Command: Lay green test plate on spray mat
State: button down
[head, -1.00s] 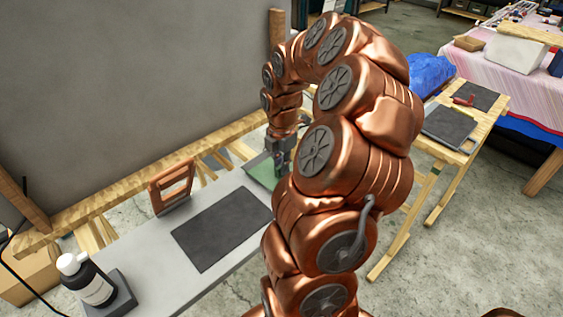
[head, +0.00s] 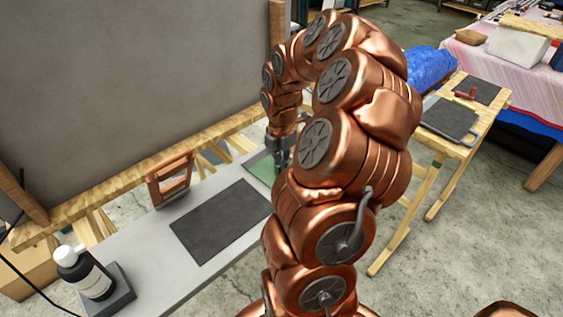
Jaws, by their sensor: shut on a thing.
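The green test plate (head: 262,168) shows in part at the far end of the grey bench, partly hidden behind my arm. My gripper (head: 281,165) points down at the plate and is shut on it; the fingertips are small and partly hidden. I cannot tell whether the plate touches the bench. The dark spray mat (head: 221,221) lies flat and bare on the bench, nearer and to the left of the plate.
A copper-coloured frame stand (head: 170,180) stands behind the mat. A bottle (head: 88,276) stands on a dark block at the near left. A grey panel (head: 130,80) rises behind the bench. A wooden side table (head: 484,122) stands at right.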

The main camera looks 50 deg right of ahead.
jog(key=shift+f, duration=0.2)
dwell(0.4)
jog(key=c, duration=1.1)
grip_release()
notch_tip(320, 180, up, 12)
